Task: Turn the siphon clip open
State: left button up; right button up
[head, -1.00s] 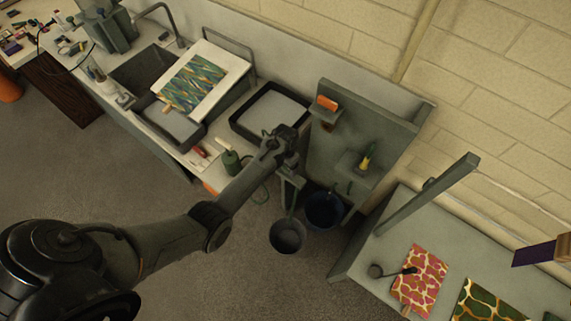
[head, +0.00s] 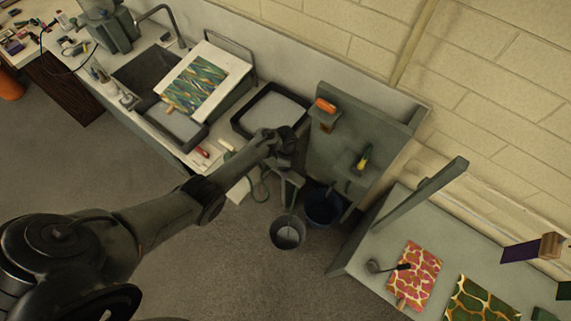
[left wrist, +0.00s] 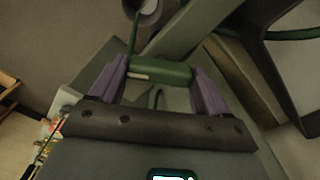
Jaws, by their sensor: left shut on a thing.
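The siphon clip (left wrist: 160,72) is a green bar with a pale strip, seen in the left wrist view between my purple fingers. My left gripper (left wrist: 162,84) is shut on it. A thin green tube (left wrist: 134,35) runs from the clip toward a grey bucket with a pale inside (left wrist: 149,8). In the head view my left gripper (head: 287,158) is beside the upright grey board, above the grey bucket (head: 288,233); the clip is too hidden there to tell its angle. My right gripper is not in view.
A dark blue bucket (head: 323,208) stands beside the grey one. A black-rimmed tray (head: 240,124) lies on the counter at left of the gripper. The grey board (head: 340,130) holds small shelves. A table with patterned sheets (head: 416,274) is at right. The floor at front is clear.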

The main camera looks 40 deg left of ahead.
pick_arm(q)
jog(key=m, duration=0.3)
jog(key=shift+m, duration=0.3)
jog(key=shift+m+b, duration=0.35)
jog(key=shift+m, duration=1.05)
jog(key=o, duration=1)
notch_tip(320, 180, up, 11)
jog(key=p, duration=0.3)
jog(key=shift+f, duration=0.1)
